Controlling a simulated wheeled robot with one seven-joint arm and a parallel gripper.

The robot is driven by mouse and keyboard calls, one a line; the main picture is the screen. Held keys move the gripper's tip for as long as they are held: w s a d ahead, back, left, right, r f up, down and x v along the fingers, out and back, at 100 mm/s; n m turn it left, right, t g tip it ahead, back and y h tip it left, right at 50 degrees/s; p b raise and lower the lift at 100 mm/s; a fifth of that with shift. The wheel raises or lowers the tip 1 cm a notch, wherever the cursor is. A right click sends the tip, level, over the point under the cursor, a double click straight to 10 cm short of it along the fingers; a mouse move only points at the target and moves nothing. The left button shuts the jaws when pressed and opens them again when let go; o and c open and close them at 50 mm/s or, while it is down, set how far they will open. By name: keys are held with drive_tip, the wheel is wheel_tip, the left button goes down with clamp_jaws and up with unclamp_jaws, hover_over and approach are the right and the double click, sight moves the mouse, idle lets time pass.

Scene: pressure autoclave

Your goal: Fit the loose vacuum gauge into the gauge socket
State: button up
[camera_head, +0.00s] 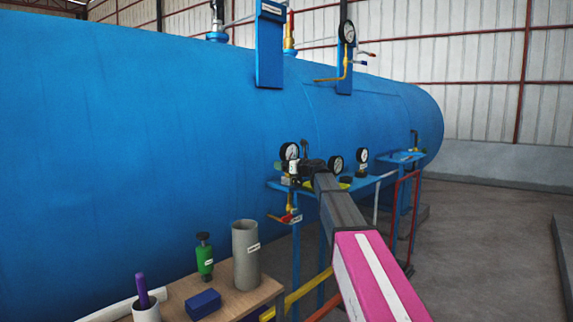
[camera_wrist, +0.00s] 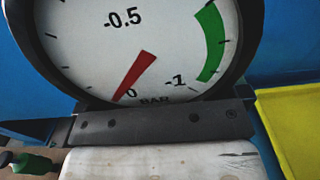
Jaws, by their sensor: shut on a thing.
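A vacuum gauge (camera_wrist: 150,45) fills the wrist view. It has a white dial marked -0.5, -1, 0 and BAR, a red needle pointing near 0, a green band and a dark rim. My gripper (camera_head: 313,167) is shut on the gauge at the small blue bench (camera_head: 275,184) beside the tank. A dark bar (camera_wrist: 160,128) crosses just below the dial. In the head view, one round gauge (camera_head: 290,152) shows left of my gripper and another (camera_head: 336,164) right of it; I cannot tell which is held. The gauge socket cannot be made out.
A further gauge (camera_head: 362,156) stands to the right on the bench. A yellow tray (camera_wrist: 290,125) lies at the right of the wrist view. The large blue tank (camera_head: 150,150) is behind.

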drive_tip(key=o, duration=0.9)
drive_tip(key=shift+c, duration=0.2)
drive_tip(key=shift+f, duration=0.1)
drive_tip(key=shift+s+d, duration=0.1)
drive_tip(key=v, duration=1)
drive_tip(key=shift+s+d, duration=0.2)
